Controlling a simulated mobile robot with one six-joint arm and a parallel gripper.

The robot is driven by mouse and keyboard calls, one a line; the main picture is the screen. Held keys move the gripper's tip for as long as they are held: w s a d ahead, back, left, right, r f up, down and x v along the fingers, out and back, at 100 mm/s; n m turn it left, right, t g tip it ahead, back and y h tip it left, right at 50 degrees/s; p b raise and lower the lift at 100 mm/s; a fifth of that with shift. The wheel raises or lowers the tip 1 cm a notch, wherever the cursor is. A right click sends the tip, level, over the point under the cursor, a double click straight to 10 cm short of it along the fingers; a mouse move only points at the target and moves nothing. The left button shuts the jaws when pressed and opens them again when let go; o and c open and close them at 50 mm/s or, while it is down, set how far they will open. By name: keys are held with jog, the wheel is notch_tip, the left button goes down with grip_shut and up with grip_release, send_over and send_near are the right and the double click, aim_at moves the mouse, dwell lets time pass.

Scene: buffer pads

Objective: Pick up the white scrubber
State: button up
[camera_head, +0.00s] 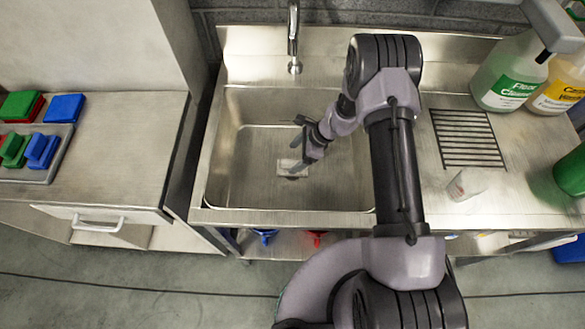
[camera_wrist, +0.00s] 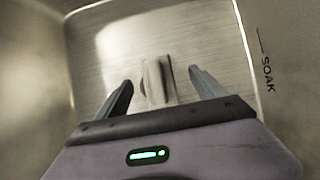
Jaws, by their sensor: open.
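The white scrubber (camera_head: 291,168) lies on the bottom of the steel sink (camera_head: 250,186), near its middle. In the wrist view the scrubber (camera_wrist: 157,80) shows as a pale block standing between and a little beyond my gripper's fingers. My gripper (camera_head: 299,158) is inside the sink, right by the scrubber, and covers part of it in the head view. In the wrist view my gripper (camera_wrist: 160,92) is open, with a finger on each side of the scrubber and gaps visible. I cannot tell how far the fingertips are above the sink floor.
Sink walls surround my gripper, with the faucet (camera_head: 294,38) at the back. A drain grate (camera_head: 466,138), a small white cup (camera_head: 466,184) and cleaner bottles (camera_head: 509,72) stand to the right. A tray (camera_head: 60,155) with coloured pads is on the left counter.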

aim_at(288, 165)
jog(key=x, duration=0.2)
jog(key=b+x, duration=0.1)
jog(key=x, duration=0.1)
jog(key=b+x, duration=0.1)
jog(key=x, duration=0.1)
jog(key=shift+s+d+f, duration=0.15)
jog(key=shift+s+d, duration=0.1)
jog(key=shift+s, duration=0.15)
jog(key=c, duration=1.7)
